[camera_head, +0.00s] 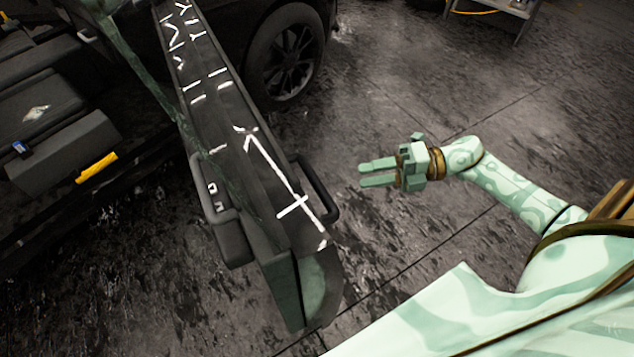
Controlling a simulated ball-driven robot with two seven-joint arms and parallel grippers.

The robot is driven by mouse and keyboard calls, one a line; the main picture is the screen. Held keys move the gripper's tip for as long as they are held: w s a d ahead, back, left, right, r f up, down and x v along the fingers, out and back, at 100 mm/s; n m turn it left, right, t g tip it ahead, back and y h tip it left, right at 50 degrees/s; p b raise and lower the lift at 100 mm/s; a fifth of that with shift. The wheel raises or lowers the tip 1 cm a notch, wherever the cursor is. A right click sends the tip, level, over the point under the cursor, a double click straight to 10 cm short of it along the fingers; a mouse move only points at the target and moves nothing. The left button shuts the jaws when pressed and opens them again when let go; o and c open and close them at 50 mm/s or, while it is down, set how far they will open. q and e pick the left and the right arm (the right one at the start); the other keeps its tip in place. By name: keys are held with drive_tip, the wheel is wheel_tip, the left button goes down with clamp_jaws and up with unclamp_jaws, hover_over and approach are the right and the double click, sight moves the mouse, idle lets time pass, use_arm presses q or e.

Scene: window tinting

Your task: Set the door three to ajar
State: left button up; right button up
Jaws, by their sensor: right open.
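A dark car door (232,130) stands swung out from the car, running from the top left to the lower middle of the head view. White hand-drawn strokes mark its outer face; I cannot read a number in them. A dark door handle (318,190) sticks out on its right side near the free end. My right gripper (362,175) is open and empty, to the right of the handle and apart from it, its fingers pointing left towards the door. My left gripper is not in view.
The car's front wheel (286,52) is at the top, right of the door. The open cabin with a dark seat (45,110) and a yellow item (97,166) is at left. A metal stand (510,12) is at the top right. The dark floor (400,250) around my right gripper is clear.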

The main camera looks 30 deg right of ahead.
sight(317, 184)
drive_tip(key=x, duration=1.1)
drive_tip(key=shift+w+a+b, duration=0.15)
drive_tip(key=shift+a+b, duration=0.1)
drive_tip(key=shift+b, duration=0.15)
clamp_jaws()
